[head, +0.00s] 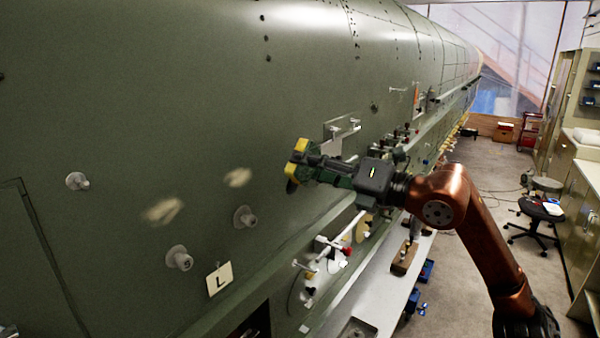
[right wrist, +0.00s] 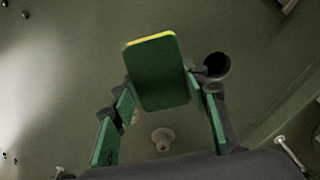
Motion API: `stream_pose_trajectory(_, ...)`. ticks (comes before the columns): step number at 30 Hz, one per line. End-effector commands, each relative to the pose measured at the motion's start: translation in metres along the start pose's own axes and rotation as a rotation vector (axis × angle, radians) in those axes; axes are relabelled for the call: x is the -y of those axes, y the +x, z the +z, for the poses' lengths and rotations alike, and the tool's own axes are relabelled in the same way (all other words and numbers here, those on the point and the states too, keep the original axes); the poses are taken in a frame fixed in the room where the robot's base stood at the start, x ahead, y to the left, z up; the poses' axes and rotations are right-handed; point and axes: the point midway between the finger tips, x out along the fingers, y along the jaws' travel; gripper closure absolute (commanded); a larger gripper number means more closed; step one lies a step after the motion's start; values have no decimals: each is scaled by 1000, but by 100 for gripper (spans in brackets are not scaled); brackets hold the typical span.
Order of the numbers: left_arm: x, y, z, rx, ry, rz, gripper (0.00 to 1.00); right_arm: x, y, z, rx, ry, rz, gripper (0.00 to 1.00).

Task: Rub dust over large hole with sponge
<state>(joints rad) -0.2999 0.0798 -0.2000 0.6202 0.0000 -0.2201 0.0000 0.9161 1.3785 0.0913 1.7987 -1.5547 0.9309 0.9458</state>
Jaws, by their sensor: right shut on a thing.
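My right gripper (head: 308,165) is shut on a sponge (head: 296,161), yellow on one face and dark green on the other. It holds the sponge close to the green fuselage skin (head: 150,110); I cannot tell whether they touch. In the right wrist view the sponge (right wrist: 158,75) sits between the fingers, its green side showing. The large dark hole (right wrist: 217,66) is just right of the sponge there. In the head view the hole (head: 291,187) is partly hidden below the sponge. Two pale dust patches (head: 163,210) (head: 238,177) lie on the skin to the left. My left gripper is out of view.
A tag marked L (head: 219,279) hangs lower. Clamps and pins (head: 325,247) crowd the ledge below my right arm. A stool (head: 540,209) and cabinets stand at the right.

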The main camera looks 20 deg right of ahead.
Motion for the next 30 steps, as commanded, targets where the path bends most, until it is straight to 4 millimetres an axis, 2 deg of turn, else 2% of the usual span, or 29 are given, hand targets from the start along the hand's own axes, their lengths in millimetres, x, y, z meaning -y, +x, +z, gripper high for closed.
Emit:
stream_pose_trajectory(1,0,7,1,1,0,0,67,3,-5,-2,2,-1,-2,77)
stream_pose_trajectory(6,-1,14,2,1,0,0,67,2,-17,-1,0,-2,-2,77)
stream_pose_trajectory(20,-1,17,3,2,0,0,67,1,-23,0,0,-1,-1,77)
stream_pose_trajectory(30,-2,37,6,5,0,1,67,2,-48,-2,0,0,-1,77)
